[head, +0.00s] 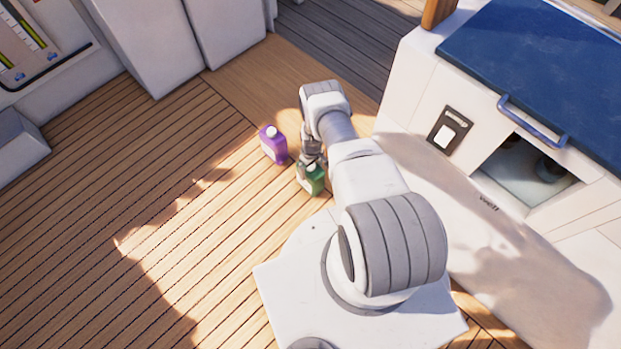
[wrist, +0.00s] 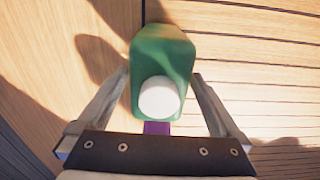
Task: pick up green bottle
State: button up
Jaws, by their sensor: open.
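The green bottle (head: 311,178) stands on the wooden deck just in front of my base, partly covered by my gripper (head: 312,158) in the head view. In the wrist view the green bottle (wrist: 163,62) is seen from above with its white cap (wrist: 159,97) toward me. My gripper (wrist: 163,90) is open, with one finger on each side of the bottle and a narrow gap showing on both sides. I cannot tell whether either finger touches it.
A purple bottle (head: 273,144) stands close by, left of and beyond the green one; a bit of purple (wrist: 157,128) shows below the cap. A white cabinet with a blue top (head: 545,60) is at right. Deck at left (head: 120,190) is clear.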

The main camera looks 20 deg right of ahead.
jog(key=f+b, duration=0.2)
jog(key=f, duration=0.1)
jog(key=f+b, duration=0.1)
jog(key=f, duration=0.1)
jog(key=shift+w, duration=0.25)
grip_shut()
